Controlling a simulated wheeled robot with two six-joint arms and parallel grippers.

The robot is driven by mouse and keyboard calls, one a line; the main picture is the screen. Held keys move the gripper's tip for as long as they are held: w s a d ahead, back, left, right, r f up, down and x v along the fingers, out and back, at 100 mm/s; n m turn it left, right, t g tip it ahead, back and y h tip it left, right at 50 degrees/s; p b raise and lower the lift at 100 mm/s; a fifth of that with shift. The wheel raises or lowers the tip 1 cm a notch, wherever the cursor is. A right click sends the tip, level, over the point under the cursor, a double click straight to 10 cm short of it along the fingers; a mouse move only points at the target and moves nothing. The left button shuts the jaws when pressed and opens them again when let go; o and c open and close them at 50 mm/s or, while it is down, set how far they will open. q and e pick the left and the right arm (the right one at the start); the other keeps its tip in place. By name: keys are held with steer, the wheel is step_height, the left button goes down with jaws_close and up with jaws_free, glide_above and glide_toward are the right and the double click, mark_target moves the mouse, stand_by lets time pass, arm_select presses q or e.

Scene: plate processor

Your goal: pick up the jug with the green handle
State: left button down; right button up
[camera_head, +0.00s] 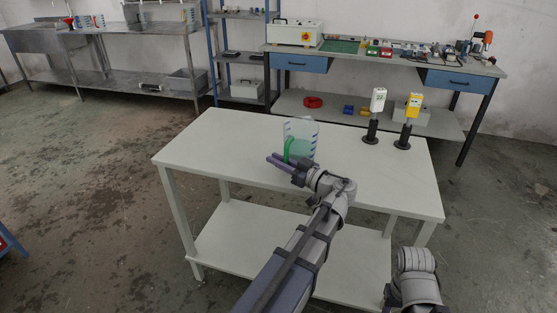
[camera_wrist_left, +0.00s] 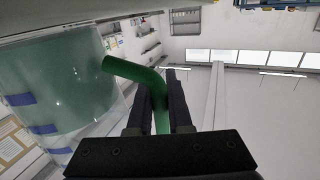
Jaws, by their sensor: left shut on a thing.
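The jug (camera_head: 304,132) is clear, with blue marks and greenish contents, and it is at the middle of the white table. Its green handle (camera_head: 288,148) faces left. My left gripper (camera_head: 278,162) is at the handle, in front of the jug. In the left wrist view the green handle (camera_wrist_left: 130,70) runs between the two dark fingers (camera_wrist_left: 160,88), which are shut on it. The jug body (camera_wrist_left: 65,80) fills the left of that view. The gripper partly hides the jug's base, so I cannot tell if it touches the table. My right gripper is out of view.
On the white table (camera_head: 215,145), a white device (camera_head: 377,101) and a yellow device (camera_head: 412,108) stand on black stands to the right of the jug. The table's left side is clear. A workbench (camera_head: 400,65) with tools stands behind, and a metal sink bench (camera_head: 130,35) at back left.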

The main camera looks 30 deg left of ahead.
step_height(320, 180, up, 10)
steer(key=p, duration=0.9)
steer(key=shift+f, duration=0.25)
